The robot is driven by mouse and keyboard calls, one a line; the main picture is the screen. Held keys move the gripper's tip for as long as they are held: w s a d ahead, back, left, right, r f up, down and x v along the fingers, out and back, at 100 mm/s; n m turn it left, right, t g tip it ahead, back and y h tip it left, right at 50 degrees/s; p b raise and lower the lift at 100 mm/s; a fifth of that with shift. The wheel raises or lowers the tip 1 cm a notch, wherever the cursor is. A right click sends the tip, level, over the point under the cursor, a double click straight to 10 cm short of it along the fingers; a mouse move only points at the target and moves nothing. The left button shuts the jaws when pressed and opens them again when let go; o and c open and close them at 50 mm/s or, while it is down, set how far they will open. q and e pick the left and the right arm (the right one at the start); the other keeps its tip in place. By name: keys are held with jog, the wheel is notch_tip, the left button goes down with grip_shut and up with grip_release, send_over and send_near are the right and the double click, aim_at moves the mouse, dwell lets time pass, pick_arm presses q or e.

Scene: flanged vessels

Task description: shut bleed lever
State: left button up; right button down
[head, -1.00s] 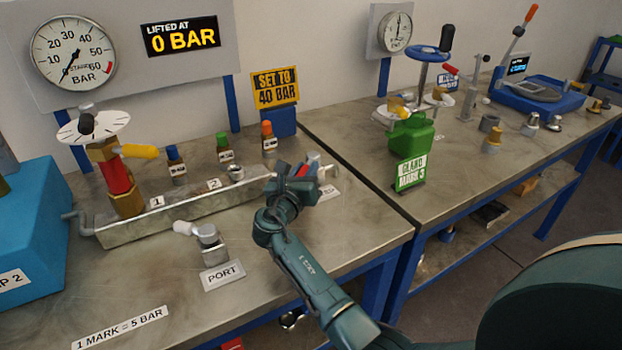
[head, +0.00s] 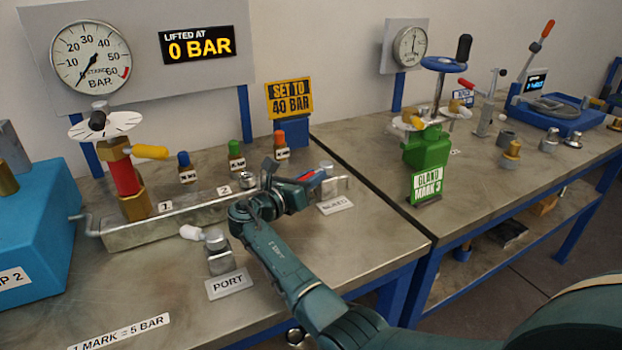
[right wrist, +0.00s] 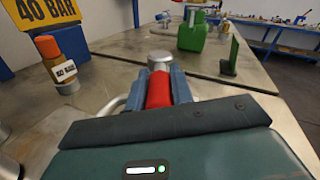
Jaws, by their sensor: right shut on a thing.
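The bleed lever's red grip (right wrist: 158,90) lies between the fingers of my right gripper (right wrist: 160,84) in the right wrist view. The gripper is shut on it. The round metal bleed fitting (right wrist: 159,59) is just beyond the fingertips. In the head view my right gripper (head: 312,181) is beside the bleed fitting (head: 326,167), at the right end of the metal manifold (head: 160,226). The lever is mostly hidden there by the gripper. The BLEED label (head: 336,205) lies in front. My left gripper is out of view.
An orange-capped bottle (head: 281,146) stands behind the gripper. The PORT fitting (head: 217,250) with its white-tipped handle is front left of it. The gauge (head: 91,57) needle points low, and the display (head: 197,42) reads 0 BAR. The front of the bench is mostly clear.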

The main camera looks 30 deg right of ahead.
aim_at(311, 172)
jog(key=c, duration=1.2)
grip_release()
notch_tip(311, 172, up, 10)
jog(key=shift+p, duration=0.6)
jog(key=shift+d, duration=0.1)
jog(key=shift+c, duration=0.5)
